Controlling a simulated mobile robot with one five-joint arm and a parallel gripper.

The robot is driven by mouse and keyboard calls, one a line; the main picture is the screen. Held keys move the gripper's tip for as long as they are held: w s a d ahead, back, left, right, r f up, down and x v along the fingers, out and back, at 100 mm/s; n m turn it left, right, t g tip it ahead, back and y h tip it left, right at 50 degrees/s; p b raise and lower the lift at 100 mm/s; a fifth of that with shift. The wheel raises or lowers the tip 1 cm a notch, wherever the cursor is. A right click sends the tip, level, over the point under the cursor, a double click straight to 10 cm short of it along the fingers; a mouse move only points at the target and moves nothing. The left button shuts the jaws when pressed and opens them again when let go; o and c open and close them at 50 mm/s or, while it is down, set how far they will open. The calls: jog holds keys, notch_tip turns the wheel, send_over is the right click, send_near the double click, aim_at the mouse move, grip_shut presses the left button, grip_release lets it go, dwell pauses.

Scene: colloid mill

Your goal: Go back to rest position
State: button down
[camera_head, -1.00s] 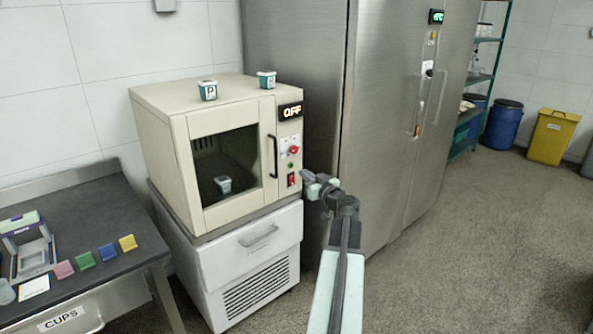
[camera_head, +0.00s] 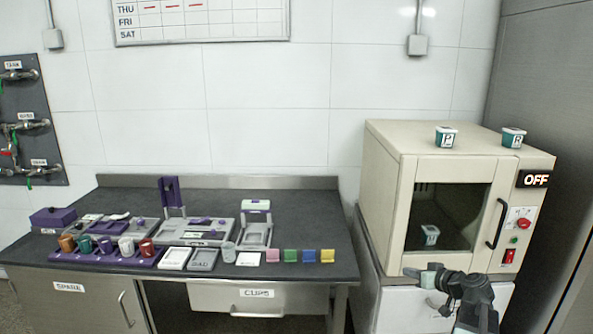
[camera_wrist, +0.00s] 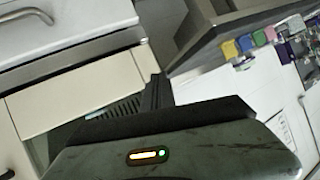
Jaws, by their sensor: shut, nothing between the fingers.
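My gripper (camera_head: 412,272) is shut and empty in the head view, in front of the lower edge of the cream oven (camera_head: 396,200). I cannot tell from this view whether it touches the oven. My arm comes in from the bottom right. In the wrist view my gripper (camera_wrist: 155,92) shows as a dark closed shape pointing up. The oven door is shut, its display reads OFF, and a small cup (camera_head: 430,236) sits inside behind the glass. Two more cups, a left one (camera_head: 446,137) and a right one (camera_head: 513,138), stand on top.
The dark bench (camera_head: 320,268) on the left holds purple and grey trays, several coloured cups and a row of coloured tabs. The oven stands on a white drawer cabinet (camera_head: 400,310). A tall steel cabinet (camera_head: 550,70) is at the right.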

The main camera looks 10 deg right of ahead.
jog(key=a+f+n+g+y, duration=0.1)
jog(key=a+f+g, duration=0.15)
jog(key=a, duration=0.55)
jog(key=a+f+g+y, duration=0.1)
jog(key=a+f+g, duration=0.15)
jog(key=a, duration=0.45)
jog(key=s+a+f+g+h, duration=0.1)
jog(key=s+a+f+g, duration=0.15)
jog(key=a, duration=0.45)
jog(key=s+a+f+g+h, duration=0.2)
jog(key=s+a+f, duration=0.15)
jog(key=a, duration=0.35)
jog(key=s+a+f+g+h, duration=0.1)
jog(key=s+a+f+g, duration=0.2)
jog(key=a, duration=0.4)
notch_tip(320, 180, up, 16)
jog(key=s+p, duration=0.1)
jog(key=p, duration=1.4)
jog(key=shift+a+f, duration=0.15)
jog(key=shift+a, duration=0.05)
jog(key=shift+s, duration=0.1)
